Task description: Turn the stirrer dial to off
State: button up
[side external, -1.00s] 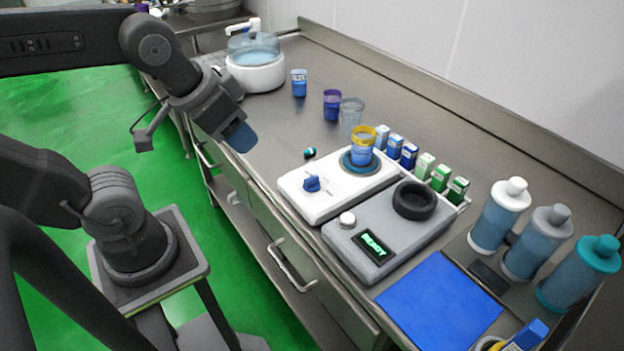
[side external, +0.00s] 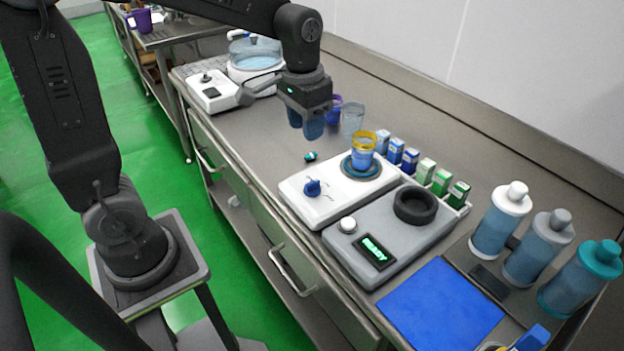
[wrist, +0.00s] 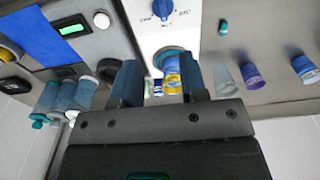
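The stirrer (side external: 335,200) is a white flat unit with a blue dial (side external: 313,188) at its front left. A yellow-rimmed cup of blue liquid (side external: 362,152) stands on its round plate. The dial also shows at the top of the wrist view (wrist: 163,9), with small print around it that I cannot read surely, so its setting is unclear. My gripper (side external: 304,122) points down above the bench, behind and left of the stirrer, apart from the dial. In the wrist view my gripper's blue fingers (wrist: 162,84) are spread with nothing held between them.
A grey unit with a green display (side external: 375,250) sits right of the stirrer. Small cartons (side external: 410,158) line up behind it. A clear cup (side external: 352,117) and purple cup (side external: 334,107) stand near my gripper.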

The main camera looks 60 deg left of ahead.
aim_at(312, 182)
jog(key=shift+g, duration=0.3)
jog(key=f, duration=0.5)
jog(key=w+f, duration=0.1)
jog(key=f, duration=0.9)
jog(key=shift+w+a+f, duration=0.2)
jog(key=shift+w, duration=0.15)
grip_shut()
